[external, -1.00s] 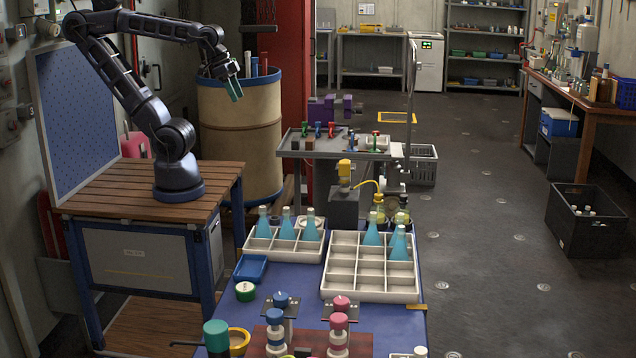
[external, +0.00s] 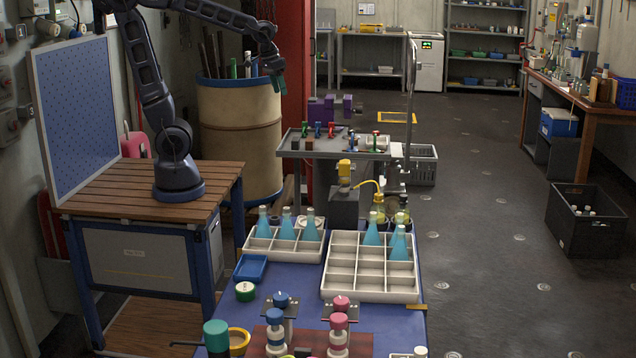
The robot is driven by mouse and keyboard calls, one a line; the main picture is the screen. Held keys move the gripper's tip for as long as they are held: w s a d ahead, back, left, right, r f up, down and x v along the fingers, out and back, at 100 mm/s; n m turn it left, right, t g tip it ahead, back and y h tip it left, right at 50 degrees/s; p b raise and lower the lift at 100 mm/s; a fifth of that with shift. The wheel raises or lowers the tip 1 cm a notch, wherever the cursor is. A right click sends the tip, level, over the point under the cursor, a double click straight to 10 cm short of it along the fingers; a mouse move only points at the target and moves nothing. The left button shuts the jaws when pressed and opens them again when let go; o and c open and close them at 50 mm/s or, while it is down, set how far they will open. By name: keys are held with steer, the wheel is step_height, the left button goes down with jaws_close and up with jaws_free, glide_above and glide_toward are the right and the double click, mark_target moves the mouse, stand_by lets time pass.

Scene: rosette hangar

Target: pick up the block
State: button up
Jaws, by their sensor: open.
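Which block the task means cannot be told. My gripper is clear of the cart's things.
Small red, blue and green pieces (external: 318,130) stand along the cart's back. The tan drum (external: 240,140) holds upright rods left of the cart. A red column (external: 293,60) stands behind my gripper. Flasks in white trays (external: 375,290) stand in front.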

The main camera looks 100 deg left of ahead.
steer(key=w+a+f+n+g, duration=0.1)
steer(key=w+a+f+n, duration=0.2)
steer(key=a, duration=0.5)
steer(key=n+g, duration=0.2)
steer(key=n, duration=0.7)
glide_above(296, 138)
step_height(296, 138, down, 19)
steer(key=shift+h, duration=0.4)
steer(key=f, duration=0.4)
steer(key=shift+s+d+f, duration=0.15)
steer(key=shift+s+f, duration=0.05)
steer(key=shift+f, duration=0.2)
steer(key=shift+w+d+f, duration=0.1)
steer(key=shift+f, duration=1.3)
steer(key=shift+w+d+f, duration=0.1)
steer(key=shift+f, duration=1.3)
steer(key=shift+c, duration=0.4)
steer(key=c, duration=1.1)
